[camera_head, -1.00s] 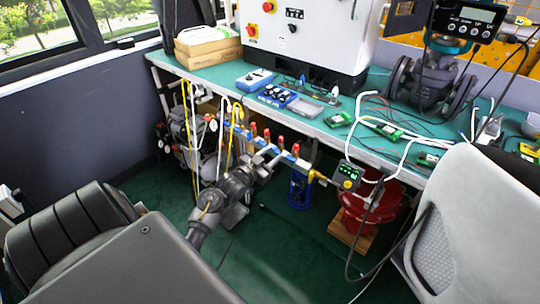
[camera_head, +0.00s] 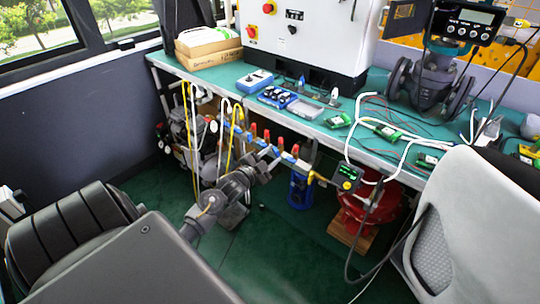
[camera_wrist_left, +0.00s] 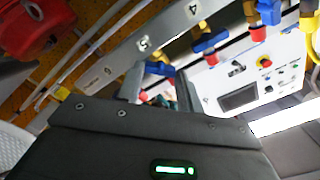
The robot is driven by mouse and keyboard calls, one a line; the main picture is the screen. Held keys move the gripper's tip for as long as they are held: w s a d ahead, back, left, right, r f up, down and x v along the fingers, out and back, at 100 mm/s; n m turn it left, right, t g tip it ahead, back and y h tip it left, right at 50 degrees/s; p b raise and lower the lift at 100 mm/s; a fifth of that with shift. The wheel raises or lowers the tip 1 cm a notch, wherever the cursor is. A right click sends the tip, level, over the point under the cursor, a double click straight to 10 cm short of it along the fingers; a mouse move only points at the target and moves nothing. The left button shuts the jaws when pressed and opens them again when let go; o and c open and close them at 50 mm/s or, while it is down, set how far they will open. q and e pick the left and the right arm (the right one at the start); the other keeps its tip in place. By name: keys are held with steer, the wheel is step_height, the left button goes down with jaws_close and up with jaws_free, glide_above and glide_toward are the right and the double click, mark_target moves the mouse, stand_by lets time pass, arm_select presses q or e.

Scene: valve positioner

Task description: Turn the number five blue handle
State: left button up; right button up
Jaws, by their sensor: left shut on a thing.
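The valve manifold (camera_head: 305,164) is a bar with red-topped valves along the front of the bench. In the left wrist view, its grey plate (camera_wrist_left: 168,29) carries the numbers 4, 5 and 6. A blue handle (camera_wrist_left: 159,69) shows beside the 5. My left gripper (camera_head: 270,155) is at the manifold from the front; in the wrist view its two fingers (camera_wrist_left: 160,88) stand on either side of the blue handle, shut on it. The fingers hide part of the handle, so its exact angle is unclear. My right gripper is not in view.
The green bench (camera_head: 212,74) holds a control cabinet (camera_head: 300,38), boxes (camera_head: 208,47), green boards and loose cables. Yellow and white hoses hang left of the manifold. A grey chair (camera_head: 470,220) stands at right. The green floor in front is mostly clear.

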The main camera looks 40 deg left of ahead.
arm_select(q)
steer(key=shift+m, duration=1)
steer(key=m, duration=0.4)
steer(key=shift+p, duration=0.35)
steer(key=shift+m, duration=1.2)
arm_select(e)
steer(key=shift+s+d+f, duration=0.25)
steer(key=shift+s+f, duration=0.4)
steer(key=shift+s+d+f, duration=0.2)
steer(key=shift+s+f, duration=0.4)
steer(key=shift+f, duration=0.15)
arm_select(q)
steer(key=shift+f, duration=0.1)
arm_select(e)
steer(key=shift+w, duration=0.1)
arm_select(q)
steer(key=o, duration=0.7)
